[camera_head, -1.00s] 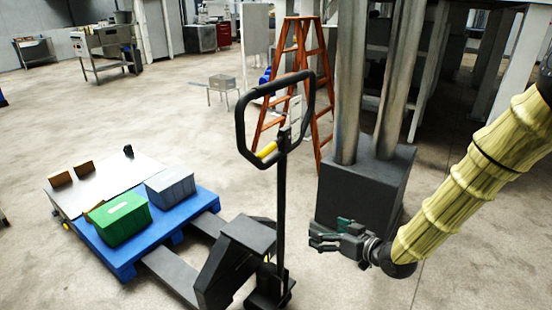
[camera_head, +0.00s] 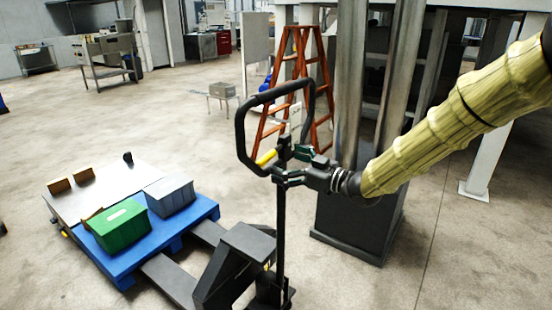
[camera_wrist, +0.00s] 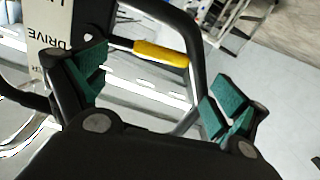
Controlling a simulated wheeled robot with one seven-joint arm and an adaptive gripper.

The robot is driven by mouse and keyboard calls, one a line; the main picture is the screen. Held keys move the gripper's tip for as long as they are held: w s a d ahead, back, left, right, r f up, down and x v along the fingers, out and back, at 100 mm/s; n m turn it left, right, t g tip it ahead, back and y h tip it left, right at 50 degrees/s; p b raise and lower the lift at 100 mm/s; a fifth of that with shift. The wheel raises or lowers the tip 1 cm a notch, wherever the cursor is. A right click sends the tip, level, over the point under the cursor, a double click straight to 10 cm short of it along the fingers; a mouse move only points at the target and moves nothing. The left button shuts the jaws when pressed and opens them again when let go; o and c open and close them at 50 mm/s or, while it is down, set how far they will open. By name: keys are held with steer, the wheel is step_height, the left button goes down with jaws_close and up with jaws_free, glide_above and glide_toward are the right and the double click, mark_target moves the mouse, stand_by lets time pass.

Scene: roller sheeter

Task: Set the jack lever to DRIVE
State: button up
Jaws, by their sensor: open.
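The pallet jack's black loop handle (camera_head: 241,130) stands upright on its shaft (camera_head: 281,235). A yellow lever (camera_head: 266,157) sits inside the loop at its lower part; in the wrist view the yellow lever (camera_wrist: 160,54) lies beyond the fingers, between them. A white label plate (camera_wrist: 58,35) with the word DRIVE shows at upper left of the wrist view, partly hidden by a finger. My gripper (camera_head: 287,164) is at the handle's base, close to the lever. In the wrist view my gripper (camera_wrist: 155,95) has its green-padded fingers wide apart, with nothing between the pads.
A blue pallet (camera_head: 118,262) on the forks carries a green box (camera_head: 120,228) and a grey box (camera_head: 170,195). An orange ladder (camera_head: 296,60) stands behind the handle. A dark column base (camera_head: 355,225) stands at the right. Open floor lies left.

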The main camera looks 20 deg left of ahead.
mark_target(270, 157)
steer(key=shift+x, duration=1.95)
steer(key=shift+s+d+r, duration=0.1)
steer(key=shift+d+r, duration=0.05)
steer(key=c, duration=1.6)
jaws_close()
